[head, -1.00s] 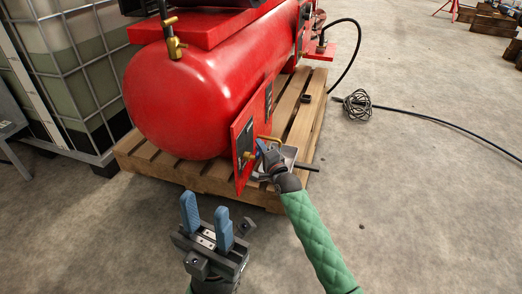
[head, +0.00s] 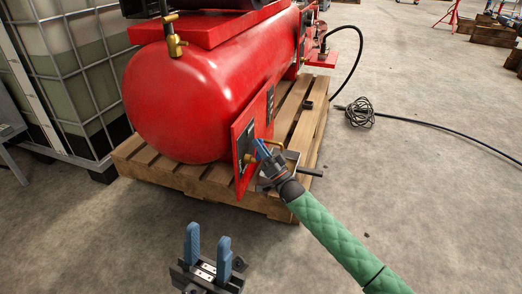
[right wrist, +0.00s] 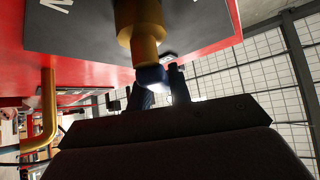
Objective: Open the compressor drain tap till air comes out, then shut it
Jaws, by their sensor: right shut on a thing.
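The red compressor tank (head: 185,95) lies on a wooden pallet. A red plate with a dark label (head: 242,152) stands at its lower front side. The brass drain tap (right wrist: 140,28) projects from this plate in the right wrist view; in the head view it is small and partly covered. My right gripper (head: 264,150) is at the plate, with its blue fingers shut on the tap. In the right wrist view its fingers (right wrist: 160,88) meet the tap's end, and the exact grip is partly hidden. My left gripper (head: 208,252) is open and empty, low in front of the pallet.
A bent brass pipe (right wrist: 45,120) is beside the tap. The pallet (head: 300,130) edge is close to my right gripper. A caged liquid tank (head: 70,70) stands at left. A black hose (head: 360,113) lies coiled at right. The floor in front is clear.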

